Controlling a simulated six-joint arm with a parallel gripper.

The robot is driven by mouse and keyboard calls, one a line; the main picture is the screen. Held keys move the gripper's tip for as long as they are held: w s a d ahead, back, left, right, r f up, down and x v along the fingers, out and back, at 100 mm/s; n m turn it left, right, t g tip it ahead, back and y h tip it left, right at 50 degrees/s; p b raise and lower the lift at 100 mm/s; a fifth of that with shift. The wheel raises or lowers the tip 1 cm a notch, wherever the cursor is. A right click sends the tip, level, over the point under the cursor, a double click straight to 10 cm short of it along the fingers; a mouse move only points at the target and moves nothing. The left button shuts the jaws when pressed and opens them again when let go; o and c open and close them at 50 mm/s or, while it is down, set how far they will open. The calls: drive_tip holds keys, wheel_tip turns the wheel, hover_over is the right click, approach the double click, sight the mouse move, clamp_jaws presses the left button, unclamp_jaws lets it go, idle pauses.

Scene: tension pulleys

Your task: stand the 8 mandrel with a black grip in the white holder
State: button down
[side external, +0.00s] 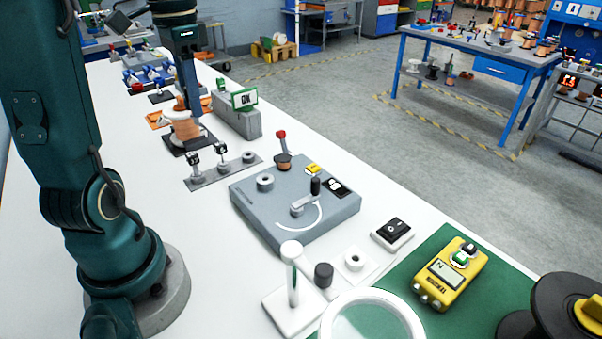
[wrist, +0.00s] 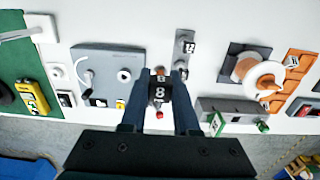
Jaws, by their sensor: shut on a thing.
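In the wrist view my gripper (wrist: 159,97) is shut on the mandrel with the black grip (wrist: 158,93). A white 8 shows on the grip, which sits between the two fingertips. In the side view my gripper (side external: 193,118) is above the bench near the copper spool; the held mandrel cannot be made out there. What looks like the white holder (side external: 354,262) is a low white block with a round hole. It stands at the near end of the bench, and in the wrist view (wrist: 57,72) it is left of my gripper.
A grey rail (side external: 210,174) holds two other tagged mandrels and an empty-looking ring. A grey lever box (side external: 262,207) lies between the rail and the holder. A black knob (side external: 323,275), a white post (side external: 292,265), a black switch (side external: 395,228) and a magnifier ring crowd the holder.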

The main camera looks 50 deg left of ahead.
drive_tip(key=shift+r, duration=1.75)
drive_tip(key=shift+w+a, duration=0.35)
drive_tip(key=shift+a, duration=0.05)
drive_tip(key=w+d+f+m, duration=0.5)
drive_tip(key=w+d+f, duration=0.1)
drive_tip(key=w+d, duration=0.6)
drive_tip(key=shift+s+d+f+m, duration=0.25)
drive_tip(key=shift+d+f+m, duration=1.25)
drive_tip(key=shift+d, duration=1.7)
drive_tip(key=shift+s+d+f+m, duration=0.3)
drive_tip(key=shift+d+f+m, duration=0.55)
drive_tip(key=shift+d+f, duration=1.85)
drive_tip(key=shift+s+d+f+m, duration=0.25)
drive_tip(key=shift+d+f+m, duration=1)
drive_tip(key=shift+d, duration=2.45)
drive_tip(key=shift+f, duration=1.5)
